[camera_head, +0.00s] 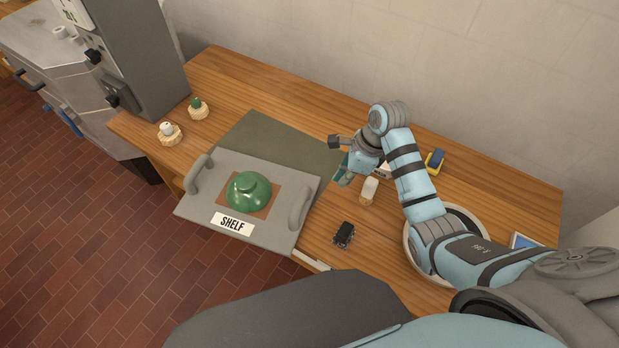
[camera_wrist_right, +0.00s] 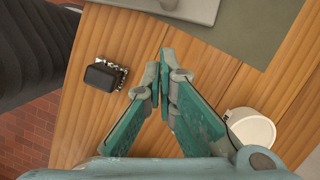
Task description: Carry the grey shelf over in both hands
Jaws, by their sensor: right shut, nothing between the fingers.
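The grey shelf (camera_head: 272,230) is a flat board with a raised handle at its left end and another at its right end, labelled SHELF. It lies at the table's front edge, partly over a dark green mat (camera_head: 275,138). A green pot (camera_head: 249,191) sits on a brown patch on the shelf. My right gripper (camera_head: 342,160) is shut and empty, above the table to the right of the shelf and apart from it. In the right wrist view its fingertips (camera_wrist_right: 160,78) meet, and the shelf's edge (camera_wrist_right: 185,10) shows at the top. My left gripper is not in view.
A black item (camera_head: 344,234) and a white cylinder (camera_head: 369,189) stand right of the shelf. A yellow-blue item (camera_head: 435,161) lies farther right. Two small items on round bases (camera_head: 169,134) (camera_head: 198,108) stand behind left. A grey cabinet (camera_head: 135,60) borders the table's left. Red floor lies in front.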

